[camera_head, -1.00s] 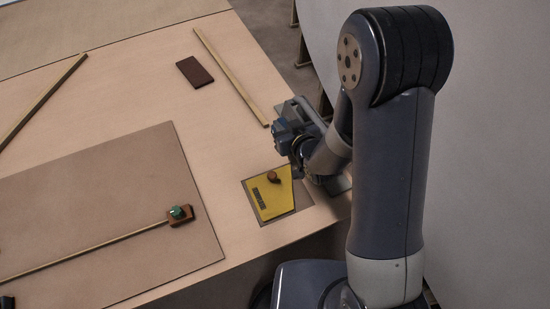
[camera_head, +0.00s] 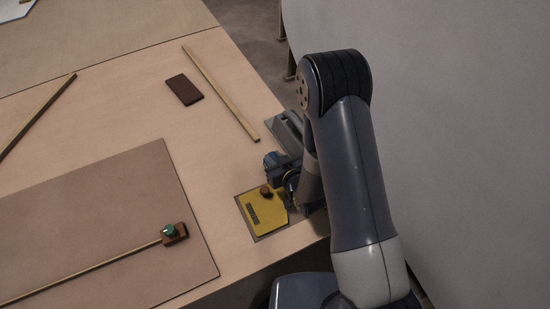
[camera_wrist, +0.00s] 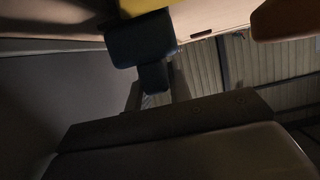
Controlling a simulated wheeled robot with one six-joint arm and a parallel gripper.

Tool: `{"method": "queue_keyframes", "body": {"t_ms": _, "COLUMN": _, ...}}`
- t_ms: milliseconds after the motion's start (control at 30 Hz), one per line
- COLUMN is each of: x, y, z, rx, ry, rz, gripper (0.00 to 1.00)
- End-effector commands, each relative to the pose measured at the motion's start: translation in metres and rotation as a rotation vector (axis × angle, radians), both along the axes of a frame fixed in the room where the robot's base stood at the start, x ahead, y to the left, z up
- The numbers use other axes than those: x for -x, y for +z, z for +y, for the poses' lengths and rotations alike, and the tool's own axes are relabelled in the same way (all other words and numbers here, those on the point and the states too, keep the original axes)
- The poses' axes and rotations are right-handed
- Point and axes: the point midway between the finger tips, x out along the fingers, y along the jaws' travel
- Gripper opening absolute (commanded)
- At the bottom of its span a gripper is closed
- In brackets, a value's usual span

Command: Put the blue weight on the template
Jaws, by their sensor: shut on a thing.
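The yellow template (camera_head: 267,220) lies flat on a thin darker sheet near the right end of the table, with a round brown knob (camera_head: 265,190) on it. My gripper (camera_head: 284,170) is low beside the template's far right edge, largely hidden by my arm. It is shut on a blue thing, apparently the blue weight (camera_head: 272,162), at the template's far edge. Whether it touches the template cannot be told. In the wrist view, a dark blue block (camera_wrist: 140,40) is just below a strip of yellow template (camera_wrist: 148,6).
A green-topped brown block (camera_head: 172,233) sits at the end of a thin batten on a large brown board (camera_head: 90,235). A dark red-brown block (camera_head: 184,90) and a pale wooden strip (camera_head: 222,92) lie farther back. A grey tray-like piece (camera_head: 284,126) lies behind my gripper.

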Motion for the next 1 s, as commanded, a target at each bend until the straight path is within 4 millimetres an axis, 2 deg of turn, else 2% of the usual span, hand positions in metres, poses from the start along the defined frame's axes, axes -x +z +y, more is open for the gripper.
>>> {"method": "queue_keyframes", "body": {"t_ms": 467, "x": -0.001, "y": -0.0038, "z": 0.0004, "rx": -0.002, "ry": 0.0, "rz": -0.006, "gripper": 0.0}}
{"method": "queue_keyframes", "body": {"t_ms": 500, "x": -0.0001, "y": -0.0045, "z": 0.0001, "rx": -0.001, "ry": 0.0, "rz": -0.001, "gripper": 0.21}}
{"method": "queue_keyframes", "body": {"t_ms": 700, "x": -0.0001, "y": -0.0039, "z": 0.0001, "rx": -0.001, "ry": 0.0, "rz": -0.001, "gripper": 0.38}}
{"method": "queue_keyframes", "body": {"t_ms": 767, "x": -0.0001, "y": -0.0039, "z": 0.0001, "rx": -0.001, "ry": 0.0, "rz": -0.001, "gripper": 0.42}}
{"method": "queue_keyframes", "body": {"t_ms": 1000, "x": -0.0002, "y": -0.0032, "z": 0.0001, "rx": -0.001, "ry": 0.0, "rz": -0.001, "gripper": 0.42}}
